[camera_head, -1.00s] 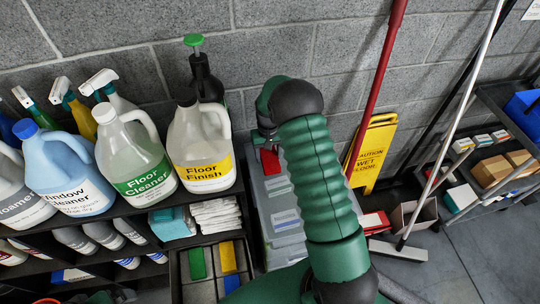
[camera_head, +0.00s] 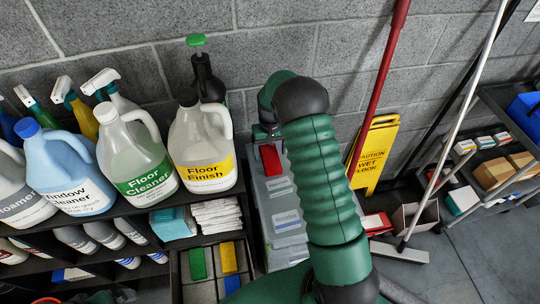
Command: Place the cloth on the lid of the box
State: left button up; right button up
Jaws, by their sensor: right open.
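The box (camera_head: 283,222) is a grey, partly see-through bin with a pale label, standing right of the shelf against the wall. A small red thing (camera_head: 270,160), probably the cloth, shows at the far end of its lid. My right gripper (camera_head: 268,138) is open just behind and above the red thing. My green arm hides part of the gripper and the box's right side, so I cannot tell whether the fingers touch the red thing. My left gripper is out of view.
A black shelf (camera_head: 145,222) on the left holds jugs, spray bottles, teal cloths (camera_head: 172,224) and folded white cloths (camera_head: 216,216). A yellow wet-floor sign (camera_head: 374,152), a red pole (camera_head: 380,85) and a pale-handled broom (camera_head: 398,252) stand to the right. Floor is clear at lower right.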

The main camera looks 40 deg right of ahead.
aim_at(270, 157)
notch_tip(270, 157, up, 9)
jog(key=shift+r, duration=0.1)
dwell(0.4)
